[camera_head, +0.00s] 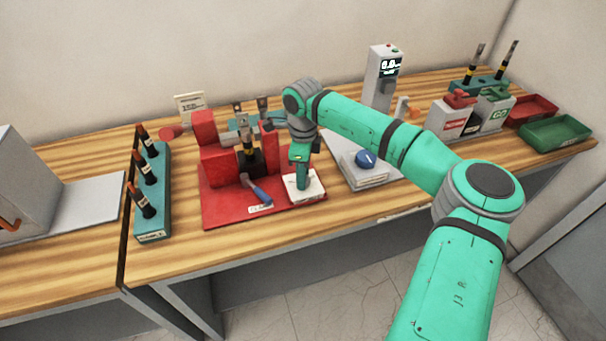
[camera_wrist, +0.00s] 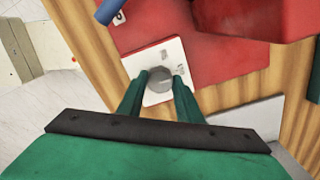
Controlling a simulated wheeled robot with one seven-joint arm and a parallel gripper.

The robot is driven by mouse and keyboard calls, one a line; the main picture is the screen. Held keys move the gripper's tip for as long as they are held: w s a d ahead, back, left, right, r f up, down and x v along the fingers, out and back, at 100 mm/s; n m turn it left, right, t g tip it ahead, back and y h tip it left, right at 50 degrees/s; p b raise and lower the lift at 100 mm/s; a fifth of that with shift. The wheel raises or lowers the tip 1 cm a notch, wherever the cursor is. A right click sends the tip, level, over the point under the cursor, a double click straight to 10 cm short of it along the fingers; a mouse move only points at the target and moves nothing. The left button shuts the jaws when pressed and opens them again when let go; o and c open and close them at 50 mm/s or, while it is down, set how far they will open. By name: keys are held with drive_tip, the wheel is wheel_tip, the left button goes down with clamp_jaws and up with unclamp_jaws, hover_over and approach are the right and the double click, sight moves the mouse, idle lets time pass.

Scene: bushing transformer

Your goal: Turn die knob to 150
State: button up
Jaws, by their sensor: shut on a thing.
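A grey faceted knob (camera_wrist: 159,79) sits on a square white plate (camera_wrist: 170,55) in the wrist view. Small dark marks stand on the plate beside the knob, too small to read. My gripper (camera_wrist: 160,84) has its two green fingers on either side of the knob and is shut on it. In the head view my gripper (camera_head: 303,186) points down onto the white plate (camera_head: 317,192) at the right front of a red base (camera_head: 225,211). The knob is hidden there by my gripper.
A red fixture (camera_head: 205,130) and a blue-handled lever (camera_head: 260,194) stand left of my gripper. A grey box with a blue knob (camera_head: 366,158) is to the right. A teal rack (camera_head: 152,215) holds dark rods at left.

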drive_tip(key=shift+d, duration=0.2)
idle(0.3)
drive_tip(key=o, duration=1)
drive_tip(key=shift+a, duration=0.1)
drive_tip(key=shift+o, duration=0.2)
wheel_tip(320, 180, up, 11)
